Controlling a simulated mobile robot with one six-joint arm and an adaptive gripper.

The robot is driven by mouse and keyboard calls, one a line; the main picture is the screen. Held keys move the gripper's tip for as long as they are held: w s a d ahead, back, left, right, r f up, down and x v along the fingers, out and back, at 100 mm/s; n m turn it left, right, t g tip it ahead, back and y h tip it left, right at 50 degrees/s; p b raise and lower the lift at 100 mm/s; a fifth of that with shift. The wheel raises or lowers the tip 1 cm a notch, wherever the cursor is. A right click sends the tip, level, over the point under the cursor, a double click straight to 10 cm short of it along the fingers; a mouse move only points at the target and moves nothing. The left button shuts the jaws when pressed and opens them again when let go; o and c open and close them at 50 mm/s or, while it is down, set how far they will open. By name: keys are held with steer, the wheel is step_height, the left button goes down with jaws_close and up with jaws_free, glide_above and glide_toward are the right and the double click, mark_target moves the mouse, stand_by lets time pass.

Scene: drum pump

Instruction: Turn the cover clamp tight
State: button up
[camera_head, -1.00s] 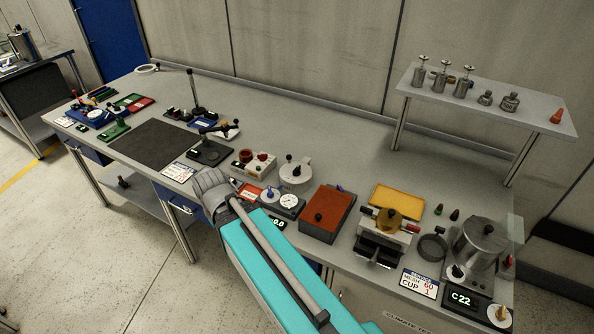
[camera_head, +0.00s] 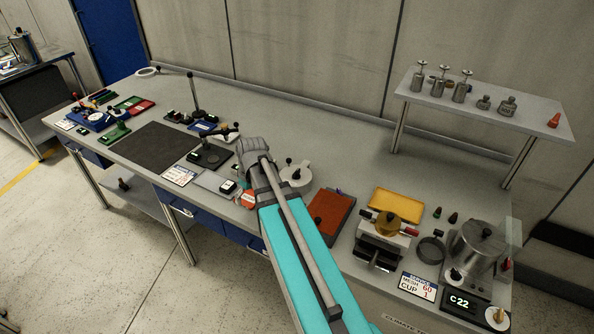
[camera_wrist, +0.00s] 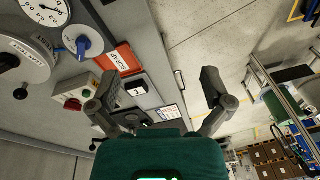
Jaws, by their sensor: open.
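My gripper (camera_wrist: 158,82) is open and empty in the wrist view, its two dark fingers wide apart. In the head view my arm ends over the bench's front middle, and its fingers are hidden there. A round white cover (camera_head: 303,179) with a black knob stands just right of my wrist. A round white part with lettering (camera_wrist: 28,62) and black knobs shows at the left of the wrist view. A blue knob on a white disc (camera_wrist: 82,42) is beside it, apart from the fingers. I cannot tell which of these carries the cover clamp.

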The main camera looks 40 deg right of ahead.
steer(key=w+d+r+n+t, duration=0.15)
steer(key=w+d, duration=0.25)
steer(key=d, duration=1)
steer(key=n+t+p, duration=0.2)
glide_toward(296, 172)
step_height(296, 172, up, 4)
steer(key=d, duration=0.2)
steer(key=shift+s+a+m+g+y, duration=0.25)
steer(key=shift+s+y, duration=0.05)
steer(key=shift+s, duration=0.15)
steer(key=shift+f+b, duration=0.15)
steer(key=shift+b, duration=0.2)
steer(key=b+x, duration=1.2)
steer(key=x, duration=0.1)
steer(key=shift+f, duration=0.25)
steer(key=c, duration=1.1)
steer(key=shift+o, duration=0.2)
